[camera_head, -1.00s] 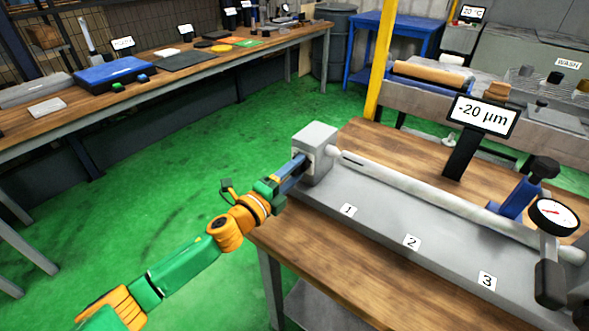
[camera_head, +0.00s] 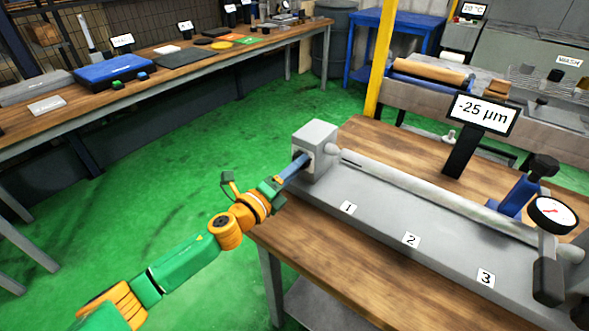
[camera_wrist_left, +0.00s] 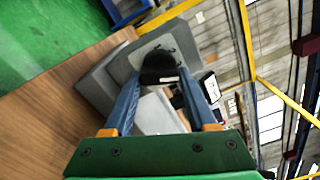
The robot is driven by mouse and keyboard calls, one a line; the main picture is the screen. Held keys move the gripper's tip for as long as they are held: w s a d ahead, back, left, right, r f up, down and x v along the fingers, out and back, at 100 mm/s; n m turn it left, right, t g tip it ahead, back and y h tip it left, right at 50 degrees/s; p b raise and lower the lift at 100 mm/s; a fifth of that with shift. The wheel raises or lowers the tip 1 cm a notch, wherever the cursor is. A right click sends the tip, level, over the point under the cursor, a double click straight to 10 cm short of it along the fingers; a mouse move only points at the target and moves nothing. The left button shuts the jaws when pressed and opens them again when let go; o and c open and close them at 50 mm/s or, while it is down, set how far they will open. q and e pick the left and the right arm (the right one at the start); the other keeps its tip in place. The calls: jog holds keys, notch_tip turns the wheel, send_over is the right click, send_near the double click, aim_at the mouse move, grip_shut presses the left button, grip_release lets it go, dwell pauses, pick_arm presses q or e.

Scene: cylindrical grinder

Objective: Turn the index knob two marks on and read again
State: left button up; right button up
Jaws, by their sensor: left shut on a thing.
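My left gripper (camera_head: 300,163) reaches the left face of the grey headstock block (camera_head: 318,140) at the end of the bench fixture. In the left wrist view, its two blue fingers (camera_wrist_left: 160,77) are shut on the dark index knob (camera_wrist_left: 160,60), which sits on a pale grey face. The display (camera_head: 484,114) reads -25 µm. A round dial gauge (camera_head: 553,214) with a red needle stands at the right end of the long shaft (camera_head: 420,194). My right gripper is not in view.
The grey base (camera_head: 380,226) carries labels 1, 2 and 3 on a wooden bench (camera_head: 315,246). A blue clamp (camera_head: 520,197) stands near the gauge. Green floor lies open on the left. A long back table (camera_head: 190,68) holds a blue case and other items.

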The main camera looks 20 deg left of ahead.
pick_arm(q)
jog(key=o, duration=1.3)
jog(key=b+v, duration=0.1)
jog(key=v, duration=0.5)
jog(key=shift+s+f, duration=0.15)
jog(key=shift+s, duration=0.05)
jog(key=shift+s+a, duration=0.15)
jog(key=shift+s, duration=0.15)
